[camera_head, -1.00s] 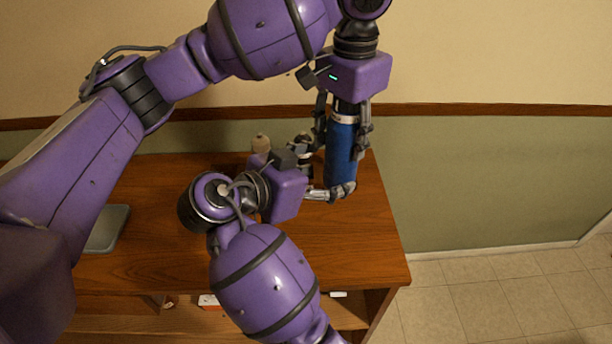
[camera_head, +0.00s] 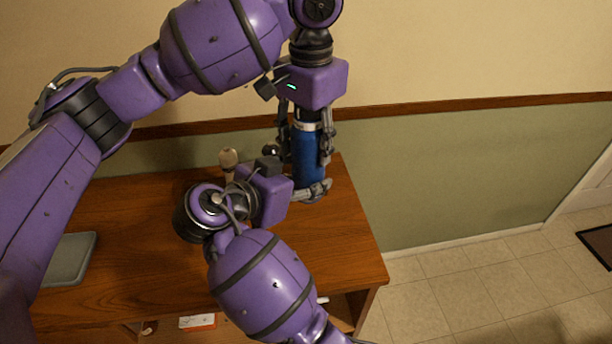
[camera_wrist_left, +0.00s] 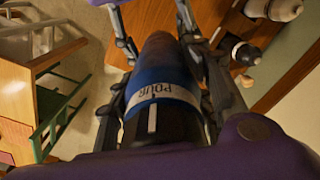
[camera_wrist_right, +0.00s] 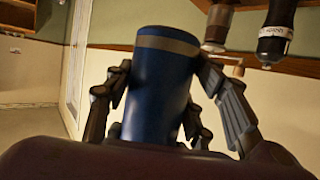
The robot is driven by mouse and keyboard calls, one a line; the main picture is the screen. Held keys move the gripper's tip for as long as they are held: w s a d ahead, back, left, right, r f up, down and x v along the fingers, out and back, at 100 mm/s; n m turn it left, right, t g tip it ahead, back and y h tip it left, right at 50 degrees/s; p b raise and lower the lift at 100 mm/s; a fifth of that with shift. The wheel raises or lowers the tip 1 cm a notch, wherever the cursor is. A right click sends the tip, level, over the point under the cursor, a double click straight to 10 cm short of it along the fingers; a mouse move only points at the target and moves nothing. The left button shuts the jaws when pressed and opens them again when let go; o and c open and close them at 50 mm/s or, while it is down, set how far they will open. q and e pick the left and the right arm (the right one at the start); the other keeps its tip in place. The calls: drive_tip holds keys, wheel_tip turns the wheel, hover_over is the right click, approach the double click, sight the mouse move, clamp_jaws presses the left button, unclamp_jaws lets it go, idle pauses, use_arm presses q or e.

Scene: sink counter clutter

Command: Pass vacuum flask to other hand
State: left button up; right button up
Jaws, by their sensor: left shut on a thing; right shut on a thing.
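The vacuum flask (camera_head: 308,162) is blue with a pale band and a dark upper end, and is upright in the head view. My left gripper (camera_head: 307,145) comes down from above and is shut on its upper part. My right gripper (camera_head: 312,192) is shut on it near its lower end. The left wrist view shows the flask's white band (camera_wrist_left: 160,95) lettered "POUR" between the left fingers. The right wrist view shows the blue body (camera_wrist_right: 158,90) between the right fingers. The flask's lowest edge is partly hidden by the right fingers.
The wooden counter (camera_head: 130,275) lies below, with a grey flat item (camera_head: 70,258) at its left. A round-topped wooden item (camera_head: 228,158) stands behind my right wrist. A dark bottle (camera_wrist_right: 275,30) shows in the right wrist view. Open floor (camera_head: 470,290) lies right of the counter.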

use_arm(q)
drive_tip(key=shift+r, duration=0.1)
use_arm(e)
drive_tip(key=c, duration=0.5)
use_arm(q)
drive_tip(key=o, duration=1.7)
